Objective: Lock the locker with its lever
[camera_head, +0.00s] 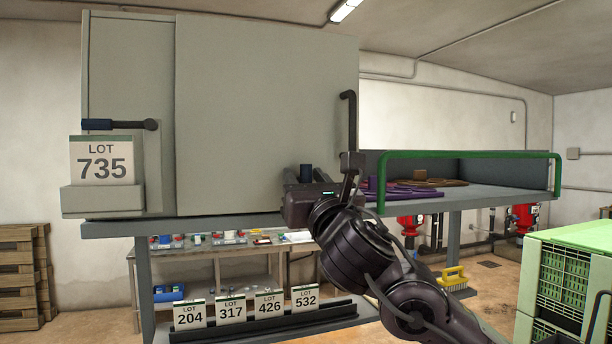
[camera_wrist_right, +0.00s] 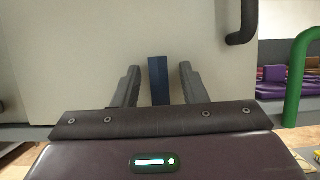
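The grey locker (camera_head: 262,100) stands on a bench with its wide front panel closed flat. On its left strip is a lever (camera_head: 98,124) with a dark blue grip, lying horizontal, its pivot at the right end. A black handle (camera_head: 350,120) is on the panel's right edge; its lower end shows in the wrist view (camera_wrist_right: 243,30). My right gripper (camera_head: 306,175) is in front of the panel's lower right, far from the lever. Its fingers (camera_wrist_right: 159,72) are apart around a dark blue upright piece (camera_wrist_right: 158,82), with gaps on both sides. What that piece belongs to is unclear. My left gripper is out of view.
A LOT 735 card (camera_head: 101,160) stands in a holder below the lever. A green rail (camera_head: 470,154) edges the shelf at right. A green crate (camera_head: 565,285) stands lower right. Several lot cards (camera_head: 231,308) stand on a low rack. The space before the panel is clear left of my arm.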

